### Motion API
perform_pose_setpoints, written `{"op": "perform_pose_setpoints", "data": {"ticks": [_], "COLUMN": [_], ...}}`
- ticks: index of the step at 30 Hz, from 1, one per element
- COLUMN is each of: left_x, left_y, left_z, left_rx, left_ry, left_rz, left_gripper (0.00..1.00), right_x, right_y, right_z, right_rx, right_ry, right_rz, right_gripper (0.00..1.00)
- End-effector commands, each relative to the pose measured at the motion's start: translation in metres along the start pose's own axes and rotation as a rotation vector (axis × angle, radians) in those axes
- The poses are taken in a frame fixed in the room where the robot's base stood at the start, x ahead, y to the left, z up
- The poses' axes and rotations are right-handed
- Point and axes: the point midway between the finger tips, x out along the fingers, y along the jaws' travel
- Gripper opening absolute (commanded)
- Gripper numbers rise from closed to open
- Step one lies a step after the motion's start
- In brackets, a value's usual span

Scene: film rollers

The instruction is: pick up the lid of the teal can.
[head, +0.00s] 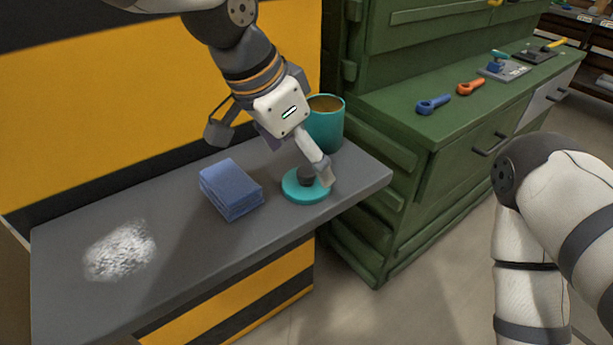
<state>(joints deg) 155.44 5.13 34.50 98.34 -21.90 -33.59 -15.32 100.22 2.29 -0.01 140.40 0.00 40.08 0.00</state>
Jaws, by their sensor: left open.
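The teal can (326,124) stands upright near the back of the grey bench, its open top showing a brownish inside. Its round teal lid (292,192) lies flat on the bench in front of the can, with a dark knob (306,175) on top. My left gripper (273,156) is open and empty above the bench. One finger comes down over the lid, close to the knob in the picture; I cannot tell whether it touches. The gripper hides the can's left side. My right arm shows at lower right, but its gripper is out of view.
A folded blue cloth stack (230,188) lies left of the lid. White powder (120,250) is spread at the bench's left. The grey bench (190,265) is otherwise clear. A green cabinet (400,160) to the right carries a blue tool (433,105) and an orange one (470,88).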

Motion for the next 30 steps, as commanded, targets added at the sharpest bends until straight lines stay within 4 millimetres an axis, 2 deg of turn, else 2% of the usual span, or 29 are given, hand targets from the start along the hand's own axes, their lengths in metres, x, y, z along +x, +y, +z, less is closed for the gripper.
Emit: {"op": "perform_pose_setpoints", "data": {"ticks": [9, 14, 15, 21, 30], "left_x": [0.051, 0.049, 0.049, 0.049, 0.05], "left_y": [-0.006, -0.007, -0.007, -0.007, -0.006], "left_z": [0.004, 0.003, 0.003, 0.003, 0.003], "left_rx": [0.0, 0.001, 0.001, 0.001, 0.0], "left_ry": [-0.003, 0.002, 0.002, 0.002, 0.0], "left_rz": [0.001, -0.003, -0.003, -0.003, -0.002], "left_gripper": [0.87, 0.87, 0.85, 0.39, 0.39], "right_x": [0.009, 0.008, 0.007, 0.007, 0.008], "right_y": [0.0, 0.0, 0.0, 0.0, 0.0], "right_z": [0.005, 0.004, 0.004, 0.004, 0.004], "right_rx": [0.0, 0.0, 0.0, 0.0, 0.0], "right_ry": [-0.025, -0.022, -0.021, -0.021, -0.022], "right_rz": [0.001, 0.001, 0.001, 0.001, 0.001], "right_gripper": [0.4, 0.4, 0.4, 0.4, 0.4]}}
